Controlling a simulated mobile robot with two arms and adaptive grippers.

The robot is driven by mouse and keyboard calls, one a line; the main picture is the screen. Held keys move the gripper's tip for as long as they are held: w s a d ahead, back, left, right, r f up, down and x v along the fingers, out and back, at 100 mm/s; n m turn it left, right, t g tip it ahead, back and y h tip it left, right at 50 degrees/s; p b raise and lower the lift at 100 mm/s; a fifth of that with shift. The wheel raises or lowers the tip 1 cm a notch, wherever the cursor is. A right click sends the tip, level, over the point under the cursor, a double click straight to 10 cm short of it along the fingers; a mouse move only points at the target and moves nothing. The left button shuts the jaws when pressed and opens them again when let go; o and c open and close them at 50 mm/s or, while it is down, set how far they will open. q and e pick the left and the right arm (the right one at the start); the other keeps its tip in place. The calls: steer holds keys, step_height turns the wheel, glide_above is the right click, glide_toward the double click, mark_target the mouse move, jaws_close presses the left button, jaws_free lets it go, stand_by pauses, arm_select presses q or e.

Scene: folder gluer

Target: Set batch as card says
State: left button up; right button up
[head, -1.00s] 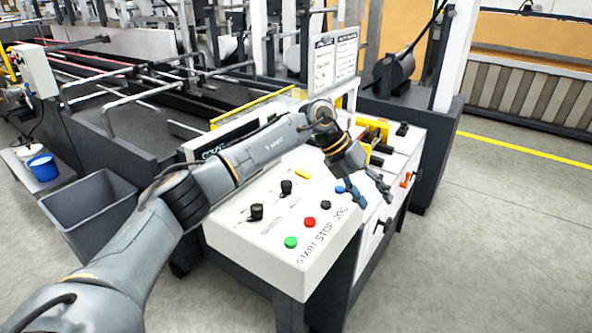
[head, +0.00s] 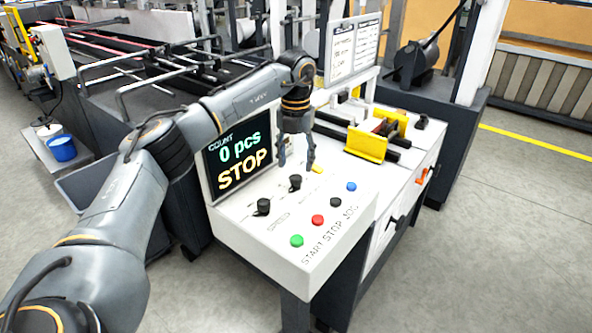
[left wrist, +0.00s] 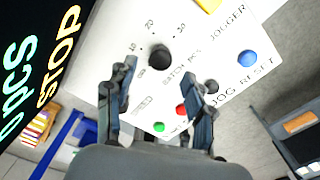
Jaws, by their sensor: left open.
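The white control panel (head: 262,240) carries two black knobs. The batch knob (head: 295,182) is the farther one; it also shows in the left wrist view (left wrist: 159,57), beside the print "BATCH PCS" and several scale marks. The other knob (head: 263,206) is nearer. My left gripper (head: 297,162) is open and empty, pointing down above the panel by the batch knob, apart from it as far as I can tell. The display (head: 238,160) reads "0 pcs" and "STOP". The card (head: 342,50) stands on a board behind the panel; its text is too small to read.
Green (head: 297,240), red (head: 318,219), black (head: 336,202) and blue (head: 351,187) buttons line the panel's right side. A yellow block (head: 366,144) and rails stand behind. A blue bucket (head: 61,147) is at left. The floor at right is clear.

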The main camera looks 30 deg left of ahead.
mark_target(296, 176)
arm_select(q)
steer(key=shift+f, duration=2.15)
steer(key=shift+c, duration=0.4)
jaws_close()
